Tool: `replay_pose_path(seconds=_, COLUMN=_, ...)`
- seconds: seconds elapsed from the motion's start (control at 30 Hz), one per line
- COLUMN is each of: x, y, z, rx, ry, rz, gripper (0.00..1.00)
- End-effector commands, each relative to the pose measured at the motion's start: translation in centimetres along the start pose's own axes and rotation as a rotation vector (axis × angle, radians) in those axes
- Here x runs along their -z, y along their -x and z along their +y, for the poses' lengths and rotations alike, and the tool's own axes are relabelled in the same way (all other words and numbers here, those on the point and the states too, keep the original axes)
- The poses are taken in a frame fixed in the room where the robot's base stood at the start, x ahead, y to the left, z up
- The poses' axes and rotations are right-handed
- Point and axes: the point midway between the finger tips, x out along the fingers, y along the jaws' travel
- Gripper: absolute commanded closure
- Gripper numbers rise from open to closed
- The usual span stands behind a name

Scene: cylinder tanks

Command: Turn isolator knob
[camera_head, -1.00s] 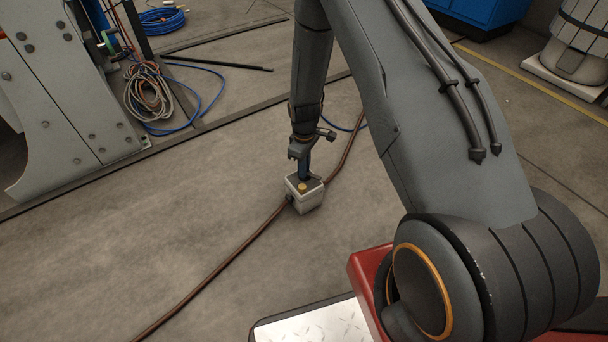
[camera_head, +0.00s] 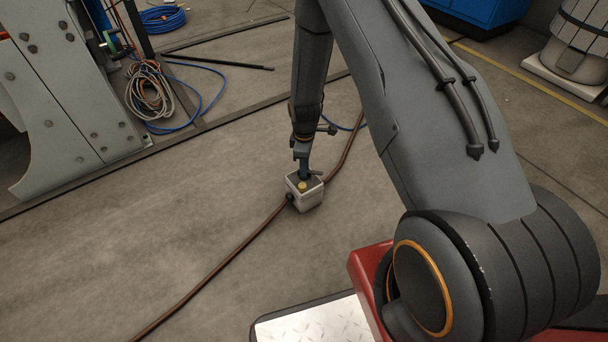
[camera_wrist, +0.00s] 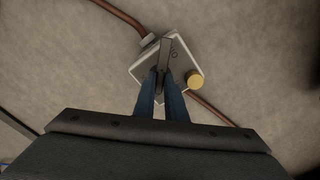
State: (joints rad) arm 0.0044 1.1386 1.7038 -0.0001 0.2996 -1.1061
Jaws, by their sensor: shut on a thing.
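The isolator box (camera_head: 306,197) is a small pale grey box on the floor, below my gripper. It also shows in the wrist view (camera_wrist: 184,65), turned at an angle. A dark, bar-shaped knob (camera_wrist: 167,52) stands on its top face. A round yellow button (camera_wrist: 195,80) sits beside the knob, near one corner. My gripper (camera_head: 304,172) points down at the box top. In the wrist view its two blue fingers (camera_wrist: 162,80) are shut on the knob, one on each side. The fingers hide part of the knob and the near part of the box.
A brown-red cable (camera_head: 215,268) runs across the floor and joins the box. Coiled cables (camera_head: 150,92) and a blue hose lie at the upper left by a grey metal panel (camera_head: 70,110). The floor around the box is otherwise clear.

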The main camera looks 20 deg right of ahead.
Motion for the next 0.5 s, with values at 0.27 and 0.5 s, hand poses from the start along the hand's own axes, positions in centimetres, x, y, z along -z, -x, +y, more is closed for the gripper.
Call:
replay_pose_path(seconds=0.27, x=0.09, y=0.05, z=0.09, rx=-0.002, ry=0.059, rz=0.001, gripper=0.72)
replay_pose_path(seconds=0.5, x=0.04, y=0.14, z=0.04, rx=-0.001, ry=0.058, rz=0.001, gripper=0.72)
